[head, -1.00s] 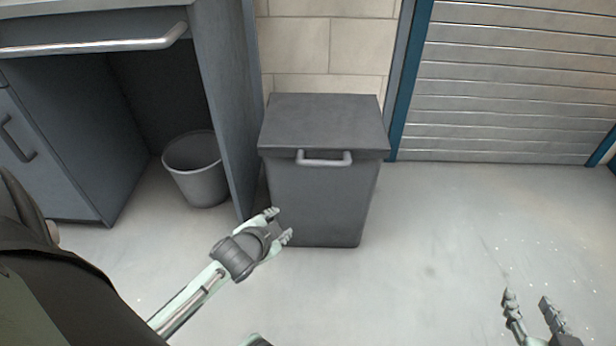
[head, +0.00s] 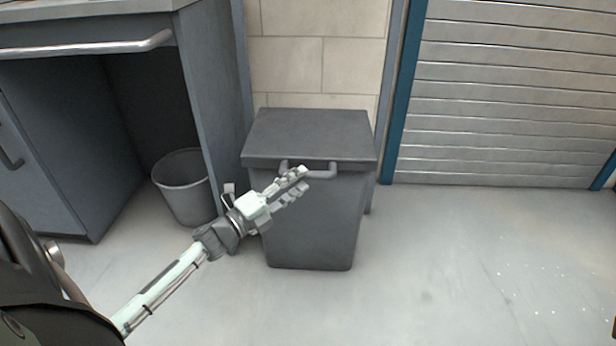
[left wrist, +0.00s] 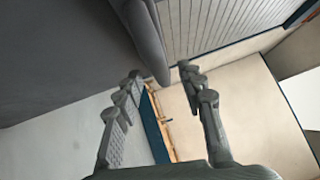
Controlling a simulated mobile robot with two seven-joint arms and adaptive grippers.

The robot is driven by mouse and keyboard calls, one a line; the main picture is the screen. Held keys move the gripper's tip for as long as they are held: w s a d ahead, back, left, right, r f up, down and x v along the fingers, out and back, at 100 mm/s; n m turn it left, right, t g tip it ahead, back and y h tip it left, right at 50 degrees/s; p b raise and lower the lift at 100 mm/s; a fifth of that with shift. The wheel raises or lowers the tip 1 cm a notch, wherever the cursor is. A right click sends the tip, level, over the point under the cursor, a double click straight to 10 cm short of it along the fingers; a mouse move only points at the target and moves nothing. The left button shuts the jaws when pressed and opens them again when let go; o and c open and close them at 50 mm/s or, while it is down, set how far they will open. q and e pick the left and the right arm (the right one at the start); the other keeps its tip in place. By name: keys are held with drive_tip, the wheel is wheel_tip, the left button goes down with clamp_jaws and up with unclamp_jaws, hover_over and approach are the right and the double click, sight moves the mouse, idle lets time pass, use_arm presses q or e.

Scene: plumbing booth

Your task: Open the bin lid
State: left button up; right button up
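The dark grey bin (head: 318,230) stands on the floor against the wall. Its flat lid (head: 312,132) is closed. A grey bar handle (head: 324,174) sits at the front, under the lid's edge. My left gripper (head: 301,179) is in front of the bin, with its fingertips at the handle's left part, partly covering it. In the left wrist view the fingers (left wrist: 160,72) are apart, and the end of the grey handle (left wrist: 148,38) shows at the gap between the tips. I cannot tell whether they touch it. My right gripper is out of view.
A grey desk (head: 215,110) with a side panel stands just left of the bin. A small round waste bin (head: 183,190) is under it. A blue-framed roller shutter (head: 510,90) is at the right. The floor (head: 450,260) at front right is clear.

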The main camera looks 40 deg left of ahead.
sight(308, 175)
use_arm(q)
drive_tip(key=shift+x, duration=1.8)
clamp_jaws()
